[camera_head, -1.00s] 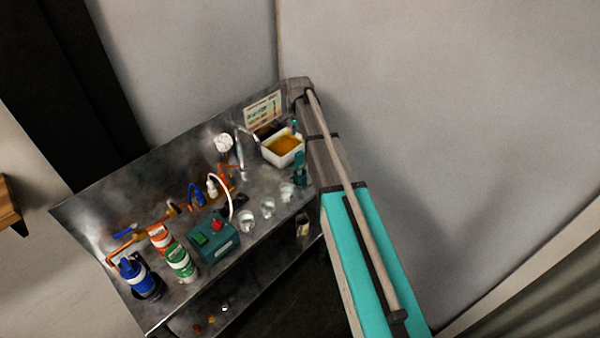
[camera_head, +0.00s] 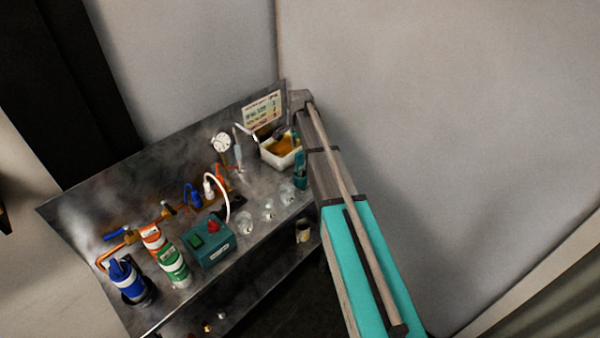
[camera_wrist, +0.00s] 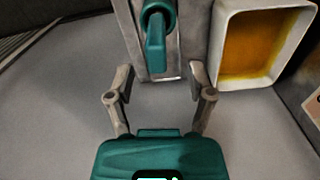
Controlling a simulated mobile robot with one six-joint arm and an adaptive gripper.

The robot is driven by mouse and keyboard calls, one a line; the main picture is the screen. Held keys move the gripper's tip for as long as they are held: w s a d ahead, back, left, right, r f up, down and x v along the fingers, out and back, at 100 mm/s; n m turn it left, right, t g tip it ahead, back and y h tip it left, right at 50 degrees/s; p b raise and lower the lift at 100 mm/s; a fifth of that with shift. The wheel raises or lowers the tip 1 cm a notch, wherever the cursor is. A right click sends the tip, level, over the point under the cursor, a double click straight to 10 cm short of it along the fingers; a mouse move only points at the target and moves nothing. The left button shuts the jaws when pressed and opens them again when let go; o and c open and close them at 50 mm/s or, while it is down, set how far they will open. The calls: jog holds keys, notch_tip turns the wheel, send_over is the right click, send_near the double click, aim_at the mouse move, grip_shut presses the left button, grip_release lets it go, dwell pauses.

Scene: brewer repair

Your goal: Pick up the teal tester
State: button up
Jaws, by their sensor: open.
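The teal tester (camera_wrist: 157,45) shows at the top middle of the wrist view, upright in front of a grey metal holder. In the head view a small teal shape, apparently the tester (camera_head: 300,172), stands at the right end of the metal bench beside my arm. My gripper (camera_wrist: 160,78) is open and empty. Its two grey fingers point toward the tester, with the tester just beyond the tips and roughly centred between them. No contact shows. In the head view my arm hides much of this area, and the gripper cannot be made out clearly.
A white tray (camera_wrist: 218,45) of amber liquid stands close to the right of the tester. On the bench (camera_head: 190,290) are a teal box (camera_head: 209,242) with green and red buttons, several small clear cups, a green-labelled can (camera_head: 174,265) and a blue bottle (camera_head: 127,278).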

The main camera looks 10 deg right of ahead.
aim_at(300, 168)
dwell(0.3)
jog(key=shift+s+f+b, duration=0.15)
jog(key=shift+f+b, duration=2.45)
jog(key=shift+f, duration=0.05)
grip_shut()
